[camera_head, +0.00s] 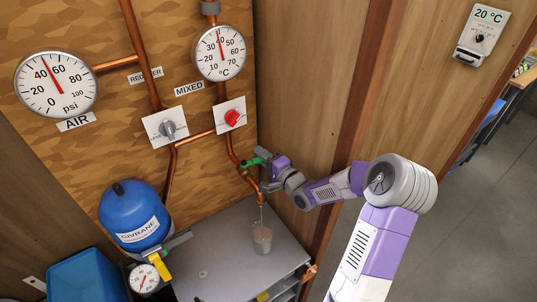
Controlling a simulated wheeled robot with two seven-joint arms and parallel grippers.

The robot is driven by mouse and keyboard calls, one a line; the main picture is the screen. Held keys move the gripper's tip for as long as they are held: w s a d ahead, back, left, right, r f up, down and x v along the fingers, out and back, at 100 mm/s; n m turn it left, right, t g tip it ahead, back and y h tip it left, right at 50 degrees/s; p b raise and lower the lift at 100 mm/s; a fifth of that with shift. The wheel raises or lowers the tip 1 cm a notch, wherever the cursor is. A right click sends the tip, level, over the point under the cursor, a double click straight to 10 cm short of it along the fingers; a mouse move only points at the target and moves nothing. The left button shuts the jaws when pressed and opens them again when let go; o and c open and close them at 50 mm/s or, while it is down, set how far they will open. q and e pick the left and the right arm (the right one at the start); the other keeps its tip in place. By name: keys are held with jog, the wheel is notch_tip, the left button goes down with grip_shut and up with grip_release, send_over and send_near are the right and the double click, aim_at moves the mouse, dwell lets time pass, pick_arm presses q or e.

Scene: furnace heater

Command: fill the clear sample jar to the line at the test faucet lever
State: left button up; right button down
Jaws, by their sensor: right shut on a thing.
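The sample jar (262,240) stands upright on the grey metal top (215,258), below the copper test faucet (262,189). A thin pale stream appears to run from the spout down into the jar. The jar looks cloudy grey; its line and exact level are too small to make out. My left gripper is not in view.
A blue tank (132,212) with a yellow-handled valve (159,266) and a small gauge (144,279) stands left of the jar. A blue bin (85,278) is at lower left. Two gauges, a grey knob (170,129) and a red knob (233,117) are on the wall.

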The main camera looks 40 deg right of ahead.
jog(key=shift+w+a+r, duration=0.1)
dwell(0.3)
jog(key=c, duration=1.2)
grip_release()
jog(key=shift+o, duration=0.2)
jog(key=s, duration=0.7)
jog(key=shift+s+d, duration=0.25)
jog(key=shift+d, duration=0.2)
